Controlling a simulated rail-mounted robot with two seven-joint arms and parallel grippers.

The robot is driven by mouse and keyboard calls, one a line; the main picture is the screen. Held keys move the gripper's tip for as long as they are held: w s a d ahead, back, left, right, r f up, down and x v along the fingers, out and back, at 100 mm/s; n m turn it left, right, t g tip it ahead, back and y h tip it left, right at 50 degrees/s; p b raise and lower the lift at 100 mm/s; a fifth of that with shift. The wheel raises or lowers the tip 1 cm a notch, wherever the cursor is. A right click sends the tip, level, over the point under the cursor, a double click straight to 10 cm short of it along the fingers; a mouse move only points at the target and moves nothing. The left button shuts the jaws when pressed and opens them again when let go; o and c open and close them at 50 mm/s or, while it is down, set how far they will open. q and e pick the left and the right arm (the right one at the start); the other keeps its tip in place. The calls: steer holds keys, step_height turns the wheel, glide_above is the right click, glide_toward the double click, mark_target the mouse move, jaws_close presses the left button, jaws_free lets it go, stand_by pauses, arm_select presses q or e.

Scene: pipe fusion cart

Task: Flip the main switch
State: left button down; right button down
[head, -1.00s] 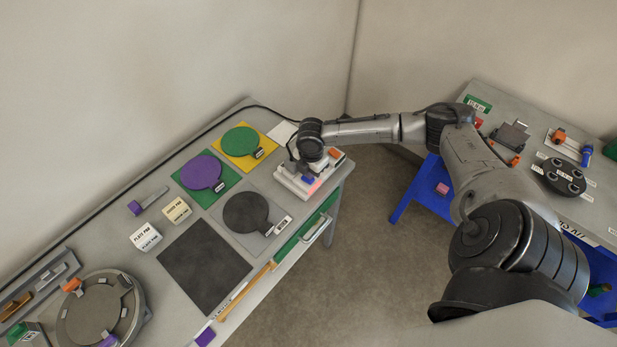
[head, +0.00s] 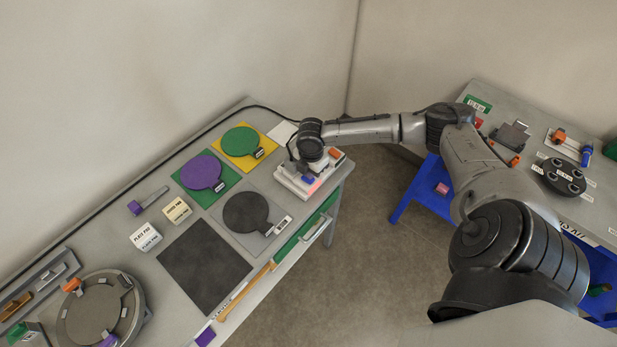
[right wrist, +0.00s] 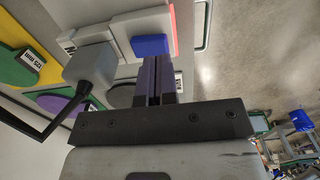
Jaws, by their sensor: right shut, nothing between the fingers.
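A white box (head: 290,183) with a red glowing edge stands at the far right corner of the left table. It also shows in the right wrist view (right wrist: 130,30), with a blue switch-like block (right wrist: 150,46) on it. I cannot tell which way that block is set. My right gripper (right wrist: 156,62) is shut and empty, with its fingertips right at the blue block. I cannot tell whether they touch it. In the head view my right wrist hides part of the box. My left gripper is not in view.
A grey plug (right wrist: 90,65) with a black cable sits beside the box. Green, purple and dark round plates (head: 246,212) lie on the table to the left. A drawer handle (head: 318,228) is on the table's front. Open floor separates it from the blue-framed right table (head: 480,95).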

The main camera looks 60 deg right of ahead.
steer(key=shift+f, duration=0.4)
stand_by(0.5)
steer(key=shift+f+b, duration=0.35)
steer(key=shift+f, duration=0.25)
steer(key=shift+f, duration=0.35)
stand_by(0.4)
step_height(320, 180, up, 4)
steer(key=p, duration=0.4)
steer(key=shift+f, duration=0.15)
step_height(320, 180, up, 4)
steer(key=p, duration=0.4)
steer(key=shift+f, duration=0.25)
stand_by(0.5)
